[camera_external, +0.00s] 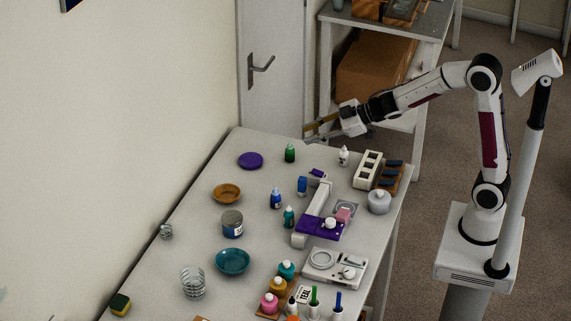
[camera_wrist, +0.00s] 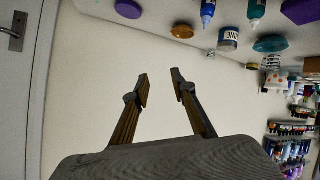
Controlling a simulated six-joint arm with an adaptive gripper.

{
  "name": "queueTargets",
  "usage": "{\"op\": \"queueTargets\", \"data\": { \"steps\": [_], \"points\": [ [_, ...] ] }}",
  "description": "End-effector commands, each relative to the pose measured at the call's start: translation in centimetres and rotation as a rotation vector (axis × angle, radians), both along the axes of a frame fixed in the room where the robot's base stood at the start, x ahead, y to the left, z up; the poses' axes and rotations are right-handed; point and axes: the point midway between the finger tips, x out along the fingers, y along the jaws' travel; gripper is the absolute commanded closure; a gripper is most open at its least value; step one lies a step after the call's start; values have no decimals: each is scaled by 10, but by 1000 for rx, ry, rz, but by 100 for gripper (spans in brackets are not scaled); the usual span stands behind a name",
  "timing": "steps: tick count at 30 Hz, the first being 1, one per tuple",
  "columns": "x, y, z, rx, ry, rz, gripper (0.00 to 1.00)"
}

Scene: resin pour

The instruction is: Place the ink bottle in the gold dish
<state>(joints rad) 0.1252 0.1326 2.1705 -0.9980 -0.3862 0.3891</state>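The gold dish (camera_external: 227,193) sits on the left part of the table and looks empty; it also shows at the top of the wrist view (camera_wrist: 182,31). Several small bottles stand upright to its right: a blue bottle with a pale label (camera_external: 276,199), a teal bottle (camera_external: 289,217) and a green bottle (camera_external: 290,153). The blue bottle also shows in the wrist view (camera_wrist: 207,12). My gripper (camera_external: 305,133) is open and empty above the table's far edge, apart from all bottles; its spread fingers show in the wrist view (camera_wrist: 159,73).
A purple dish (camera_external: 250,160) lies at the far left. A labelled jar (camera_external: 232,225) and a teal bowl (camera_external: 233,261) stand nearer. A purple-and-white stand (camera_external: 318,224) and white tray (camera_external: 367,168) occupy the right side. A door (camera_external: 275,100) is behind.

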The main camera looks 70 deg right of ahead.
Motion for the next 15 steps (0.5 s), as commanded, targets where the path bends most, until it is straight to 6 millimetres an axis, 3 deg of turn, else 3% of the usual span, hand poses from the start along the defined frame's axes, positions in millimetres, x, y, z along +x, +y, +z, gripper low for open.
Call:
{"op": "queueTargets", "data": {
  "steps": [7, 15],
  "points": [
    [17, 37, -39, 65, 12, 190, 74],
    [13, 77, -85, 171, 59, 404, 74]
  ]
}}
